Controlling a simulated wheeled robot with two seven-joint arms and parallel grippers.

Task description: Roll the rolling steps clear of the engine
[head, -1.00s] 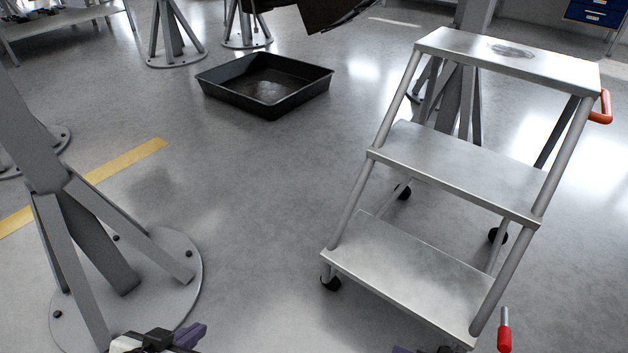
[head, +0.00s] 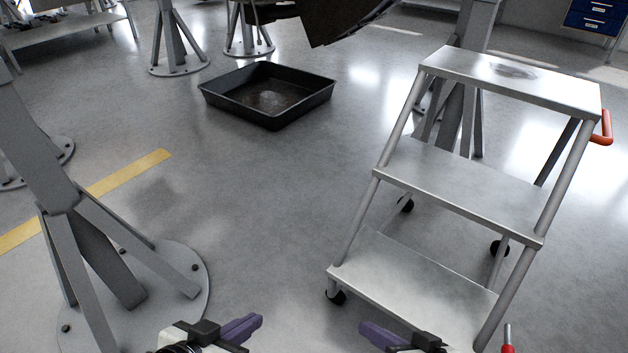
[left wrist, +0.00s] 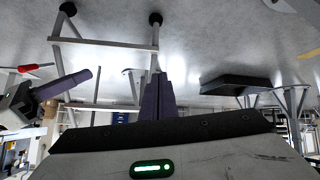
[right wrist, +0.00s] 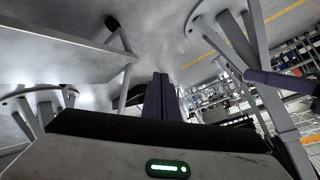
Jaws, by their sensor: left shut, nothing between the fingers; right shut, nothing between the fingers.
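The rolling steps (head: 455,178) stand at the right in the head view, silver with three treads, black casters and a red-orange handle (head: 604,128) at the upper right. A red-tipped lever (head: 507,340) shows near their lowest right corner. My left gripper (head: 256,322) is shut and empty at the bottom of the head view, left of the steps and apart from them. My right gripper (head: 366,328) is shut and empty, in front of the bottom tread (head: 410,280); I cannot tell how close. The steps' frame also shows in the left wrist view (left wrist: 105,42). The engine shows only as a dark part (head: 335,20) at the top.
A grey stand with a round base (head: 190,290) is at the left. A black drip tray (head: 225,98) lies on the floor in the middle back. Another stand (head: 478,110) is behind the steps. The floor between tray and grippers is clear.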

